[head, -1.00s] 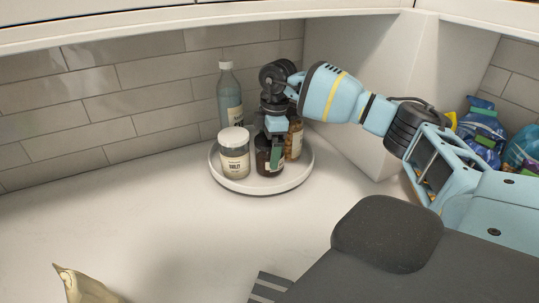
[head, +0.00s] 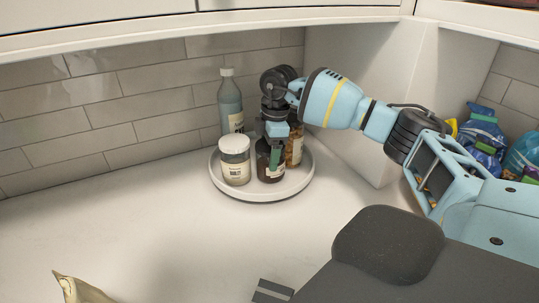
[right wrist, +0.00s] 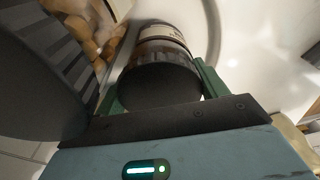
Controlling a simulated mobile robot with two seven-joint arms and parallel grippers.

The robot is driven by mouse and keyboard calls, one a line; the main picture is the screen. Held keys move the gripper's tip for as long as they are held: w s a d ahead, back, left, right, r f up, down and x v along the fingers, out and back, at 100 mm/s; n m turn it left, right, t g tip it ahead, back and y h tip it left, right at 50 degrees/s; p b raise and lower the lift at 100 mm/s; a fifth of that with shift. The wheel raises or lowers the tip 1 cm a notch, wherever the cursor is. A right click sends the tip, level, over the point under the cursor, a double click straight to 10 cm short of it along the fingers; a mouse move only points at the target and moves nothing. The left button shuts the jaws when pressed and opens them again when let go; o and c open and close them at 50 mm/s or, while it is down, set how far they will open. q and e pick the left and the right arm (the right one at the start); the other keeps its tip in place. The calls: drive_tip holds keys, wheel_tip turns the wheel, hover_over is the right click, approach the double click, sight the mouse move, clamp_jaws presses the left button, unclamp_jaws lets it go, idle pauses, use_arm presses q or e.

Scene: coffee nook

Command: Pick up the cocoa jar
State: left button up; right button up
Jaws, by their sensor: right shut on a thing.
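The dark brown jar with a black lid, which I take for the cocoa jar (head: 265,172), stands at the front of a round white tray (head: 262,196). Its label is mostly hidden in the head view. My right gripper (head: 272,150) reaches down from above and is shut on this jar near its lid. In the right wrist view the black lid (right wrist: 160,86) sits between the green finger pads, with a pale label beyond it. My left gripper is not in view.
On the same tray, a white-lidded jar (head: 235,160) stands left of the dark jar, a grey-blue bottle (head: 231,105) behind, and a jar of tan contents (head: 296,146) close on the right. Bagged goods (head: 485,135) lie far right. The counter (head: 150,220) in front is mostly clear.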

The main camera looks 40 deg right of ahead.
drive_tip(key=shift+r, duration=0.45)
drive_tip(key=shift+s+a+r, duration=0.15)
drive_tip(key=shift+r, duration=0.5)
drive_tip(key=shift+s+a+r, duration=0.1)
drive_tip(key=shift+s+r, duration=0.05)
drive_tip(key=shift+r, duration=0.45)
drive_tip(key=s+a+r, duration=0.1)
drive_tip(key=s+a, duration=0.9)
drive_tip(key=s, duration=0.1)
drive_tip(key=shift+s+r, duration=0.2)
drive_tip(key=shift+s, duration=0.05)
